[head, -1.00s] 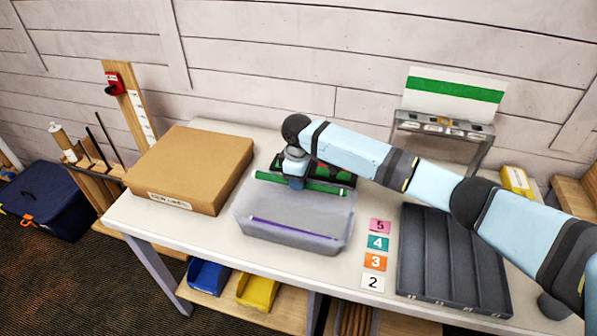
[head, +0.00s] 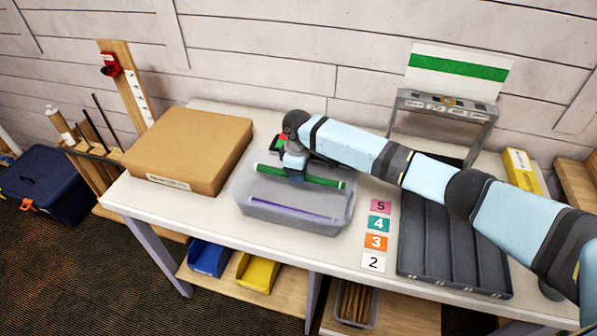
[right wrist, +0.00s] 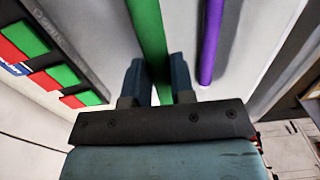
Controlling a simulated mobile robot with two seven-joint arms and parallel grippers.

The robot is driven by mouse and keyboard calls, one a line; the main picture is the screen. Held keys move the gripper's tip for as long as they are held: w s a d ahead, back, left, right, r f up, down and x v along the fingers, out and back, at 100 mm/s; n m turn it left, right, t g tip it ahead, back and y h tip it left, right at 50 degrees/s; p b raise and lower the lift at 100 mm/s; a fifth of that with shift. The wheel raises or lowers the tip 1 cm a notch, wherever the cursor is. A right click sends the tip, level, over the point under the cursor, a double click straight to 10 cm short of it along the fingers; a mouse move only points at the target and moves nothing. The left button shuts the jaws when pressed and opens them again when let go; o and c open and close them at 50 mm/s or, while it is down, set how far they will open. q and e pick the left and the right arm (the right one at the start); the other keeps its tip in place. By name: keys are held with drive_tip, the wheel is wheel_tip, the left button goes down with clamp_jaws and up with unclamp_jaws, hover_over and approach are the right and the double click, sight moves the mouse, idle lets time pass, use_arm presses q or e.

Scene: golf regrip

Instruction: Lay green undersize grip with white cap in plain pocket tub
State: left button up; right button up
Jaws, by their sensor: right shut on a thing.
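A purple grip (head: 290,208) lies in the front half of the tub, apart from the green one. In the right wrist view, the jaws (right wrist: 157,82) are shut around the green grip (right wrist: 148,30), with the purple grip (right wrist: 210,40) to its right. My left gripper is out of view.
A cardboard box (head: 188,150) stands left of the tub. Numbered cards (head: 376,241) and a dark slotted tray (head: 450,245) are to its right. A black case with red and green squares (right wrist: 60,70) is behind it, mostly hidden by my arm in the head view.

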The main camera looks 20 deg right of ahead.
drive_tip(key=o, duration=1)
drive_tip(key=shift+c, duration=0.2)
drive_tip(key=shift+r, duration=0.15)
